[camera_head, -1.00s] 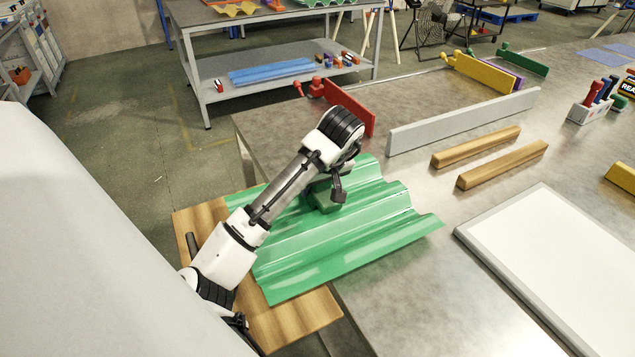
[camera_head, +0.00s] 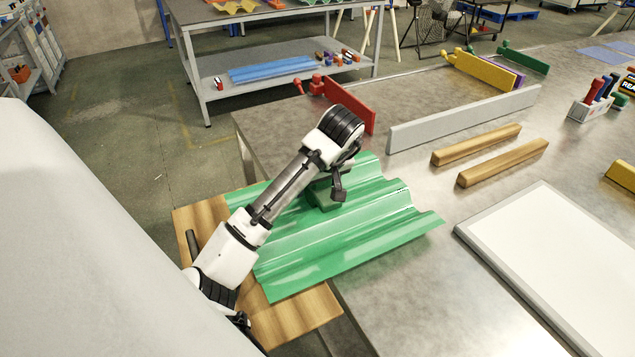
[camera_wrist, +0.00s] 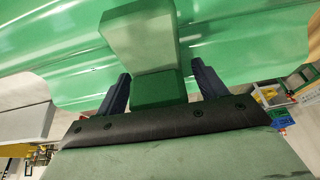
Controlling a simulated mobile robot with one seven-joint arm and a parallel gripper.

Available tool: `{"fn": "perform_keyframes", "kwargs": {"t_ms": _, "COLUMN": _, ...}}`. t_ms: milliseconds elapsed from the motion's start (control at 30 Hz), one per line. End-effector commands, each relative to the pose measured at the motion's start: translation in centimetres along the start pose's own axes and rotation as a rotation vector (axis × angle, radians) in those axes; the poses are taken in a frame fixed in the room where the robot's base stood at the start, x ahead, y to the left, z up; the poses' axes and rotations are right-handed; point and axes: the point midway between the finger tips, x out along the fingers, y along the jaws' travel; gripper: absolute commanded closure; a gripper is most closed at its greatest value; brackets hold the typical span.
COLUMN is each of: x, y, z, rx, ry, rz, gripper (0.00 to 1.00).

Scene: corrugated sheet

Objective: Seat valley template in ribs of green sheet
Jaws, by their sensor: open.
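The green corrugated sheet (camera_head: 345,240) lies across the metal table's corner and a wooden board, its ribs running lengthwise. The valley template, a green block (camera_head: 322,197), stands on the sheet, partly hidden by my arm. In the wrist view the template (camera_wrist: 143,40) shows a wide pale-green part and a darker, narrower part between my fingers. My gripper (camera_wrist: 162,84) is open, its two dark blue fingers on either side of the dark part with gaps visible. In the head view my gripper (camera_head: 336,182) is mostly hidden behind the wrist. Whether the template's underside touches the valley is hidden.
The wooden board (camera_head: 205,215) sticks out at the table's left edge. A red template (camera_head: 348,105), a grey bar (camera_head: 460,122) and two wooden strips (camera_head: 476,146) lie behind and right. A white panel (camera_head: 560,265) lies at front right. Bare table separates it from the sheet.

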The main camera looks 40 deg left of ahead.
Motion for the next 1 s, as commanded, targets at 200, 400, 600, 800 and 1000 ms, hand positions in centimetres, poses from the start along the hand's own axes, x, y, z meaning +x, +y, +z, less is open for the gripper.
{"fn": "perform_keyframes", "kwargs": {"t_ms": 200, "x": -0.3, "y": 0.0, "z": 0.0, "rx": 0.001, "ry": -0.001, "rz": 0.000, "gripper": 0.29}}
{"fn": "perform_keyframes", "kwargs": {"t_ms": 400, "x": -3.2, "y": 0.1, "z": 0.0, "rx": 0.003, "ry": 0.003, "rz": 0.003, "gripper": 0.29}}
{"fn": "perform_keyframes", "kwargs": {"t_ms": 600, "x": -7.7, "y": -0.1, "z": -0.2, "rx": 0.003, "ry": 0.007, "rz": -0.002, "gripper": 0.29}}
{"fn": "perform_keyframes", "kwargs": {"t_ms": 800, "x": -11.3, "y": 0.0, "z": -0.1, "rx": 0.001, "ry": 0.005, "rz": -0.002, "gripper": 0.29}}
{"fn": "perform_keyframes", "kwargs": {"t_ms": 1000, "x": -13.4, "y": 0.0, "z": 0.0, "rx": 0.000, "ry": 0.001, "rz": 0.000, "gripper": 0.29}}
